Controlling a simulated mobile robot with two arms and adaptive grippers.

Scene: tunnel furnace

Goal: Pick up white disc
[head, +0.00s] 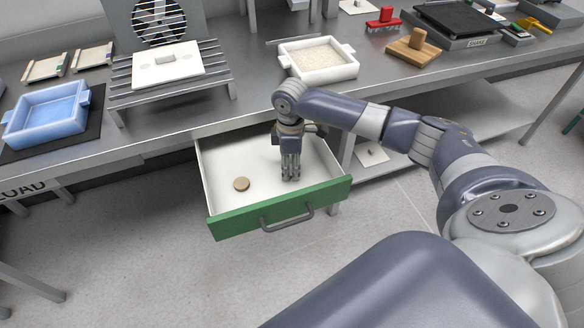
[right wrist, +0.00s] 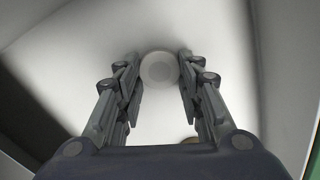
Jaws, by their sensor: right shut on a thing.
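The white disc (right wrist: 159,69) shows in the right wrist view between the fingertips of my right gripper (right wrist: 158,68). The gripper is shut on it, one finger at each side. In the head view my right gripper (head: 291,178) points down inside the open drawer (head: 218,166), near its front right part. There the white disc is hidden or too pale to make out against the white drawer floor. My left gripper is not in view.
A brown disc (head: 241,184) lies in the drawer, left of my right gripper; its edge shows in the right wrist view (right wrist: 190,140). The drawer's green front (head: 235,222) and white walls enclose the gripper. Above is the grey bench with a sand tray (head: 350,70) and a rack (head: 118,98).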

